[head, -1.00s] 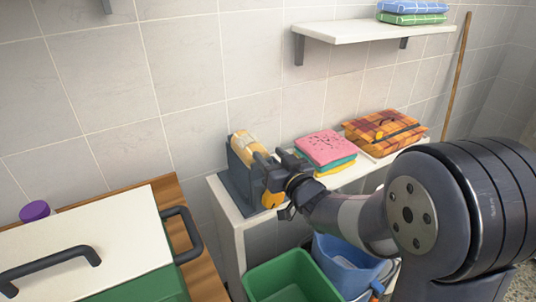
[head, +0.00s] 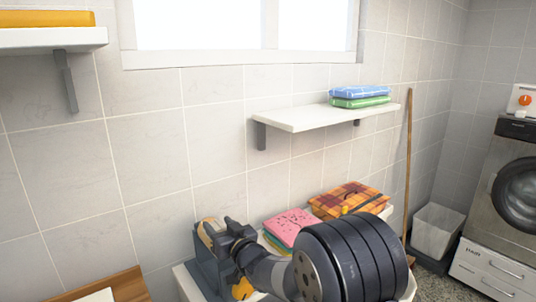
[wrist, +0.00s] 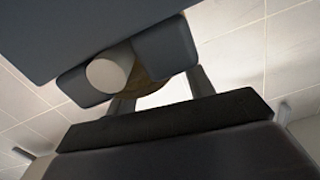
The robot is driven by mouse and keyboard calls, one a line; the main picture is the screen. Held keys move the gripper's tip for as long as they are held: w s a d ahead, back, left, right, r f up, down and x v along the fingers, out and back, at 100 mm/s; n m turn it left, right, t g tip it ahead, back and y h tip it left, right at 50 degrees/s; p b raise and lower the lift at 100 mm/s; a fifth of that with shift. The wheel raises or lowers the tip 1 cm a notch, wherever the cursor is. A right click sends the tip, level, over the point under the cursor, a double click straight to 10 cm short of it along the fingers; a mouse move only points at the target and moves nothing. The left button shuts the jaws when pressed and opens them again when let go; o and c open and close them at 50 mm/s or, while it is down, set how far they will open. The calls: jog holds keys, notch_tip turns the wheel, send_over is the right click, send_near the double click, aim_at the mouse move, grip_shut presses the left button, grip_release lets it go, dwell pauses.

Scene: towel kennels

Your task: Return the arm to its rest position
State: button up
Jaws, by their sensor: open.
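My gripper (head: 232,232) is at the lower middle of the head view, with my dark arm reaching to it from the right. It is open and sits close beside a grey holder (head: 203,272) with a tan rolled thing (head: 207,232) in its top. I cannot tell whether they touch. A yellow-orange part (head: 242,289) shows just below the gripper. In the wrist view, dark grey shapes fill much of the picture, with a pale round end (wrist: 108,72) among them; the space between the fingertips is hard to make out.
Folded pink cloth (head: 288,226) and an orange plaid bundle (head: 347,199) lie on the low shelf behind my arm. A white wall shelf (head: 310,116) holds blue and green towels (head: 360,95). A wooden pole (head: 408,150) leans on the wall. A washer (head: 515,195) stands far right.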

jog(key=shift+w+a, duration=0.35)
dwell(0.3)
